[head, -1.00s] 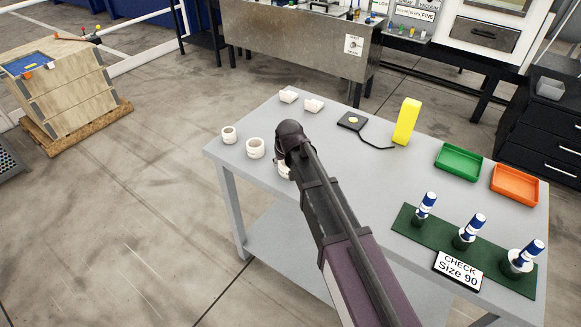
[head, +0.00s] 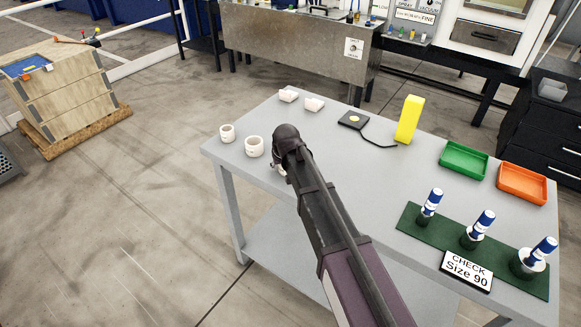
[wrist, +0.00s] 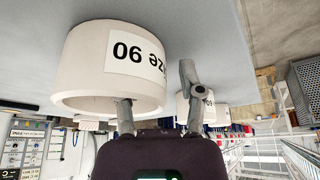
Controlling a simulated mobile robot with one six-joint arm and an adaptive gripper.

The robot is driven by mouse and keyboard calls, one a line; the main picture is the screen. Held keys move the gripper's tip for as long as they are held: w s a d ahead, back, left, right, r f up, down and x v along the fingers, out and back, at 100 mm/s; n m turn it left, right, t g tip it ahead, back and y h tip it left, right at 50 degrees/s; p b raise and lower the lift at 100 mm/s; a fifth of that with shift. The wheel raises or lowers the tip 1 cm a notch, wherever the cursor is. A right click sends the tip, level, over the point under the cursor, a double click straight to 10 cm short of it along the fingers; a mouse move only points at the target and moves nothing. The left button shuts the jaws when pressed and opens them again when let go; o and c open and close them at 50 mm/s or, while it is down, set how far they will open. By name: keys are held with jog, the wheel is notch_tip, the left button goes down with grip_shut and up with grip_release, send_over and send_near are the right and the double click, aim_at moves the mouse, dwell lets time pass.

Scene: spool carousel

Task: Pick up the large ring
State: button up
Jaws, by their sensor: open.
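A large white ring (wrist: 110,65) with a label reading Size 90 fills the left of the wrist view, where the scene appears upside down. It stands on the grey table (head: 330,155). My gripper (wrist: 155,85) is open at this ring. One finger's tip is hidden at the ring's rim and appears to be inside it; the other finger is outside, beside the wall. In the head view, my gripper (head: 280,165) mostly hides this ring. Two other white rings, one smaller (head: 227,133) and one middle (head: 255,147), stand to its left.
A yellow block (head: 409,120) and a dark pad (head: 353,120) with a cable lie behind. Green (head: 464,160) and orange (head: 521,184) trays are at right. White blocks (head: 314,104) sit at the far edge.

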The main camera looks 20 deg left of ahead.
jog(key=shift+c, duration=0.2)
dwell(0.3)
grip_shut()
jog(key=shift+r, duration=0.2)
notch_tip(320, 180, up, 3)
jog(key=p, duration=0.3)
jog(key=shift+f, duration=0.15)
jog(key=s+d+r+p, duration=0.2)
jog(key=s+d, duration=0.7)
jog(key=s, duration=0.4)
jog(key=shift+d, duration=0.1)
